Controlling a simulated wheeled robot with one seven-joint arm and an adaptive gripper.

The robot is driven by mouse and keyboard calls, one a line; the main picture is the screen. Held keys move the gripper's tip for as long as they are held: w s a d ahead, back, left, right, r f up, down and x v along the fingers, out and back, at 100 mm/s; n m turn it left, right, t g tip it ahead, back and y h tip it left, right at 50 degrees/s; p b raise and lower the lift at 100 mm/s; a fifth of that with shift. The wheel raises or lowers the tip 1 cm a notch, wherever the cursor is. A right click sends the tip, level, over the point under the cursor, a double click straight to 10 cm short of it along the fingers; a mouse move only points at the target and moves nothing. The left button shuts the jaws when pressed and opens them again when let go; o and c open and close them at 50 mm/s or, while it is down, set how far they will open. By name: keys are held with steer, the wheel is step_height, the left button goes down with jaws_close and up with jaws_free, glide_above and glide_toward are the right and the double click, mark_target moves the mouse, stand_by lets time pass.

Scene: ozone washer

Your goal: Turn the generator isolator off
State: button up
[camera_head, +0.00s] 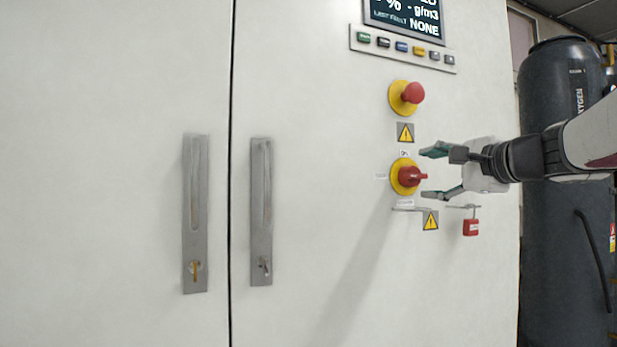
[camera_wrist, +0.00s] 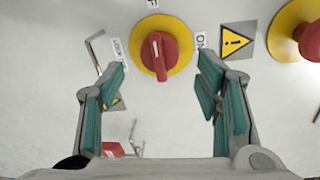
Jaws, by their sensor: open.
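The isolator is a red rotary knob (camera_head: 409,177) on a yellow disc, on the white cabinet front below a red mushroom button. In the wrist view its handle (camera_wrist: 158,62) lies nearly upright in the picture. A white line on it points up towards a partly cut-off label ending in "F" (camera_wrist: 152,3). An "ON" label (camera_wrist: 200,41) is right of the disc. My gripper (camera_head: 430,173) is open and empty, just right of the knob, with one finger above its level and one below. In the wrist view the gripper (camera_wrist: 162,75) has fingers on both sides, apart from the handle.
A red mushroom button (camera_head: 412,92) is above the knob. A red padlock (camera_head: 471,227) hangs from a hasp below my gripper. A warning sign (camera_head: 430,220) is nearby. Door handles (camera_head: 261,210) are at left. A dark oxygen tank (camera_head: 560,240) stands right of the cabinet.

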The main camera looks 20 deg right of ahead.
steer(key=s, duration=0.8)
steer(key=shift+r, duration=0.25)
steer(key=shift+w+d, duration=0.1)
